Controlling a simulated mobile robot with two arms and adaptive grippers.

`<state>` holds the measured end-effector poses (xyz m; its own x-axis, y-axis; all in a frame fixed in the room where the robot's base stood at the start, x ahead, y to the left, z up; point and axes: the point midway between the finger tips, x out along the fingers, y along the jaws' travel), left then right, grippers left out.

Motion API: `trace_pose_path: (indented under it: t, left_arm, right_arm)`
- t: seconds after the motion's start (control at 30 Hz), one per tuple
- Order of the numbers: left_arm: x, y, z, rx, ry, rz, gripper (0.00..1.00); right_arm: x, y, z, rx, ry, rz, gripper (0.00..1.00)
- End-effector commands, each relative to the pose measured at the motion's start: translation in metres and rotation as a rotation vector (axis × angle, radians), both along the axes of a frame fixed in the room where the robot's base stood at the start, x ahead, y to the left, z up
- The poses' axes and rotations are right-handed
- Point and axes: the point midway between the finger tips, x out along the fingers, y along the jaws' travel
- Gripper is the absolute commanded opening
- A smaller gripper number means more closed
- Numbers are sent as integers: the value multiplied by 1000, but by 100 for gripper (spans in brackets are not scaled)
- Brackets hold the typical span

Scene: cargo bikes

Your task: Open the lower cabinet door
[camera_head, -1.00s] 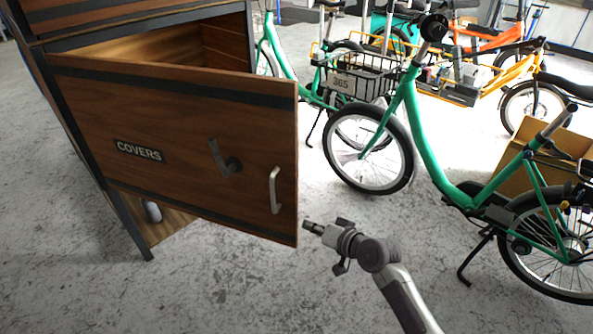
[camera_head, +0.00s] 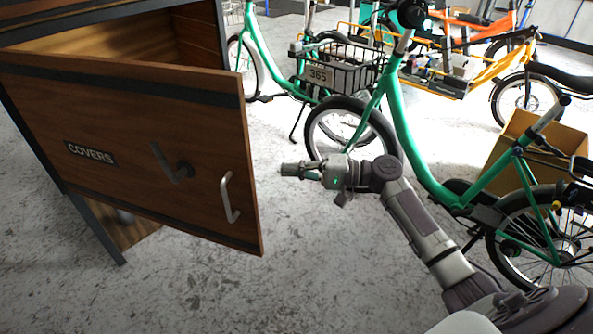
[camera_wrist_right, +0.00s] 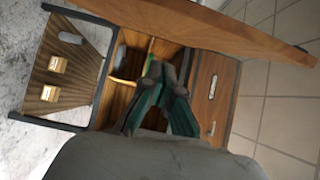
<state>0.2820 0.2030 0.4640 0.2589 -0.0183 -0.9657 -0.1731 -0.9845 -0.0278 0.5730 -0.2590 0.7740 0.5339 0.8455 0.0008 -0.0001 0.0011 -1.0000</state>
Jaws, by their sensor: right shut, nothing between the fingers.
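The lower cabinet door (camera_head: 130,150) is brown wood with dark bands, a "COVERS" label and a curved metal handle (camera_head: 230,197). It stands partly open, swung out from the cabinet frame, with the wooden interior (camera_head: 120,38) showing above it. My right gripper (camera_head: 284,170) is shut and empty, just right of the door's free edge and apart from the handle. In the right wrist view the gripper's fingers (camera_wrist_right: 162,98) are close together, with the cabinet's open compartments (camera_wrist_right: 125,65) beyond them. My left gripper is not in view.
A cardboard box (camera_head: 535,145) is at the right. Grey floor (camera_head: 200,290) is clear in front of the door.

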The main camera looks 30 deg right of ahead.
Motion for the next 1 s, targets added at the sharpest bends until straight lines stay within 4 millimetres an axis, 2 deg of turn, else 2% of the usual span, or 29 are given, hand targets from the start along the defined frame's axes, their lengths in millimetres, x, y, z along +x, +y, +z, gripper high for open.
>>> trace_pose_path:
  t: [0.1, 0.27, 0.3, 0.4, 0.6, 1.0]
  left_arm:
    - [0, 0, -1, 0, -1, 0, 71]
    - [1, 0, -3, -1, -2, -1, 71]
    - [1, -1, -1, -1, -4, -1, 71]
    - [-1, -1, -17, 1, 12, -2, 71]
    - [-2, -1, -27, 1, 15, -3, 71]
    - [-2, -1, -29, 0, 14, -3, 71]
  right_arm:
    - [15, 24, 2, 2, -2, 3, 0]
    - [33, 52, 1, 1, -2, 1, 0]
    - [30, 57, 0, -2, 0, 2, 0]
    - [17, 68, 0, -2, 0, 2, 0]
    - [6, 79, 0, -1, 1, -1, 0]
    - [5, 81, 0, -1, 0, -1, 0]
